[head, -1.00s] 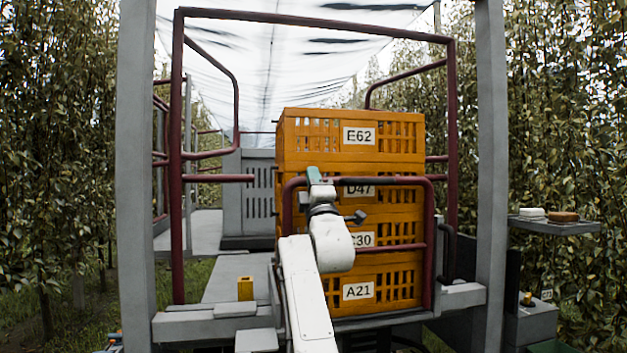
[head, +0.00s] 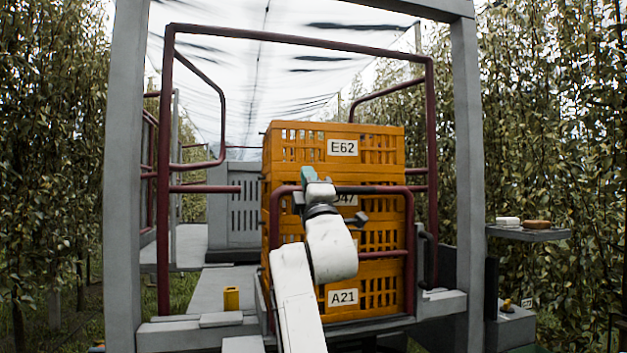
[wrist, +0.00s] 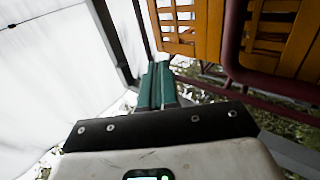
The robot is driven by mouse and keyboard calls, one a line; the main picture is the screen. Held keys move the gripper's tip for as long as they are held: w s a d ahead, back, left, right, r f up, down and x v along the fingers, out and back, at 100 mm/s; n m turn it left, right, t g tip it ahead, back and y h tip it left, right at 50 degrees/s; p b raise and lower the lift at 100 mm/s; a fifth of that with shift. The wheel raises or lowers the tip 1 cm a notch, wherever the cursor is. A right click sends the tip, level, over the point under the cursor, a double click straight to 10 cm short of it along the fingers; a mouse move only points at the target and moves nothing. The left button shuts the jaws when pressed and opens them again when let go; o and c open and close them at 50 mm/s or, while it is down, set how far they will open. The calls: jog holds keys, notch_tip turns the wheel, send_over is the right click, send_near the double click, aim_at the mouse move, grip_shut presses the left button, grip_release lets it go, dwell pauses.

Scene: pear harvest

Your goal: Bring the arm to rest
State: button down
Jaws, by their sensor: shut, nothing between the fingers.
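My gripper (head: 308,175) is raised in front of the stack of orange crates in the head view, at the end of my white arm. In the wrist view its two green fingers (wrist: 158,88) lie together, shut with nothing between them. The crate stack shows labels E62 on the top crate (head: 290,150) and A21 on the bottom crate (head: 385,290). My arm hides parts of the middle crates. In the wrist view an orange crate (wrist: 205,30) is at the upper right, apart from the fingers.
A dark red rail (head: 408,240) stands close in front of the crates, beside my arm. Grey posts (head: 128,180) frame the platform. A yellow block (head: 231,298) stands at the lower left. A grey shelf (head: 530,234) with two small items is at the right.

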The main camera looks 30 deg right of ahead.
jog(key=shift+s+a+r+b, duration=0.15)
jog(key=shift+s+a, duration=0.05)
jog(key=shift+s, duration=0.45)
jog(key=shift+s+a+r+b, duration=0.1)
jog(key=shift+s+a, duration=0.05)
jog(key=shift+s, duration=0.55)
jog(key=shift+s+a+r+b, duration=0.15)
jog(key=shift+s+a, duration=0.05)
jog(key=shift+s, duration=0.45)
